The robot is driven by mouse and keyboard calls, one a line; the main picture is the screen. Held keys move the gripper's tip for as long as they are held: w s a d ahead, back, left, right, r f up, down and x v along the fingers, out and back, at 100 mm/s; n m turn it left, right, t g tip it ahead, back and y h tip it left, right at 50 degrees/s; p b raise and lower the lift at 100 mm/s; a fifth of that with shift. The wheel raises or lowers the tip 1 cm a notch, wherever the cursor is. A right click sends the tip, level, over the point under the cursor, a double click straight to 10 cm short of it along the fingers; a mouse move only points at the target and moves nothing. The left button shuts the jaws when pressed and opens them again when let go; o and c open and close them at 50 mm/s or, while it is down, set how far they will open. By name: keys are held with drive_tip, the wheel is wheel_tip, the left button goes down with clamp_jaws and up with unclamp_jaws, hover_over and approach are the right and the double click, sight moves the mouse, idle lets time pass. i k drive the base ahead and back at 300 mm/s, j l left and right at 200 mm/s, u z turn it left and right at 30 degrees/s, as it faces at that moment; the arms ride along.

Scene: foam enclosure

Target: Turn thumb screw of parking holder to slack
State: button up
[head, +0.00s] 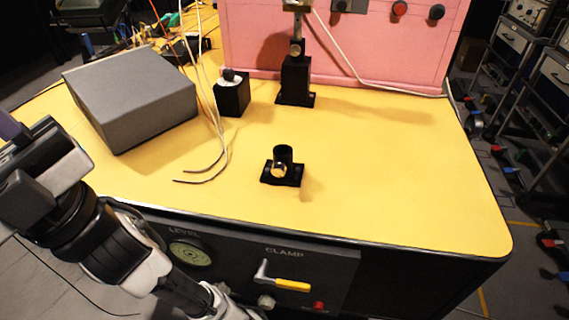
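A small empty black post holder (283,154) stands upright on a black base plate near the front middle of the yellow table; I take it as the parking holder. A pale round thumb screw (278,171) shows low on its front side. Whether the screw is tight or slack cannot be told. My arm rises from the bottom edge to the left edge, well left of the holder and apart from it. The fingers of my gripper do not show.
A taller black holder (295,80) with a metal post stands behind, before the pink foam wall (350,45). A black block (232,95), a grey box (130,95) and loose white cables (215,130) lie left. The table's right side (420,170) is clear. A yellow-handled clamp lever (292,286) sticks out below the front edge.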

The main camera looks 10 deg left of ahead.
sight(279, 170)
drive_tip(key=l, duration=0.85)
drive_tip(key=k+l+u, duration=0.15)
drive_tip(key=l, duration=0.7)
